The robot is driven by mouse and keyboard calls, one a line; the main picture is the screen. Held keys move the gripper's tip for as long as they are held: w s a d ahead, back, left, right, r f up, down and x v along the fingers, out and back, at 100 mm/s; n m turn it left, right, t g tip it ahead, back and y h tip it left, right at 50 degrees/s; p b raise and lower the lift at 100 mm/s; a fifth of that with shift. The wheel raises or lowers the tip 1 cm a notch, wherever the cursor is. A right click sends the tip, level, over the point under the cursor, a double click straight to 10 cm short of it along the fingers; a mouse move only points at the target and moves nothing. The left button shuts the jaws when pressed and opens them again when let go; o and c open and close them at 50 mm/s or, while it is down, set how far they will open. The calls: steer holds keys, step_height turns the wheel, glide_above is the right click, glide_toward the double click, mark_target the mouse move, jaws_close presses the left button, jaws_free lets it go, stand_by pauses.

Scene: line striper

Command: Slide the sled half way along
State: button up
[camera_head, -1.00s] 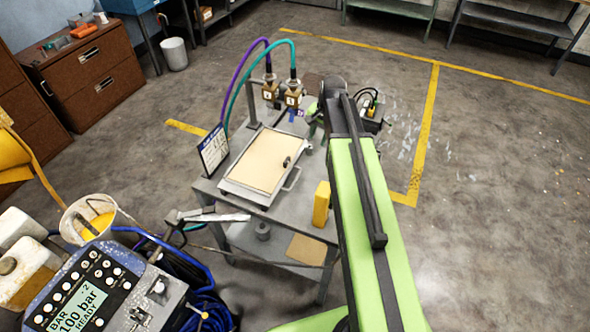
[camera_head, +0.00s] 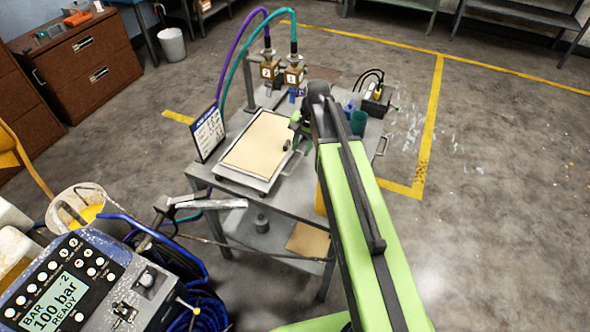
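The sled (camera_head: 233,180), a flat pale-topped tray in a light metal frame, lies on the grey metal bench (camera_head: 287,197). A small dark knob (camera_head: 288,145) stands at its right side, and a bar handle (camera_head: 292,165) sticks out on the right. Two brass spray heads (camera_head: 268,73) (camera_head: 293,75) with purple and teal hoses stand past the sled's far end. My gripper (camera_head: 297,120) is beside the sled's far right edge, just beyond the knob. It is small and partly hidden by my arm, so I cannot tell its opening or whether it touches the sled.
A sign (camera_head: 207,133) stands left of the sled. A teal cup (camera_head: 358,122) stands on the bench right of my arm. A control box (camera_head: 75,290) reading 100 bar READY and a bucket (camera_head: 78,203) are at the lower left. The floor on the right is clear.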

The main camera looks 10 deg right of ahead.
mark_target(297, 162)
steer(key=f+b, duration=0.1)
steer(key=f, duration=0.1)
steer(key=f+b, duration=0.2)
steer(key=a+f+b, duration=0.1)
steer(key=f+b, duration=0.1)
steer(key=shift+w+f, duration=0.4)
steer(key=shift+r, duration=0.1)
steer(key=shift+c, duration=0.3)
jaws_close()
stand_by(0.4)
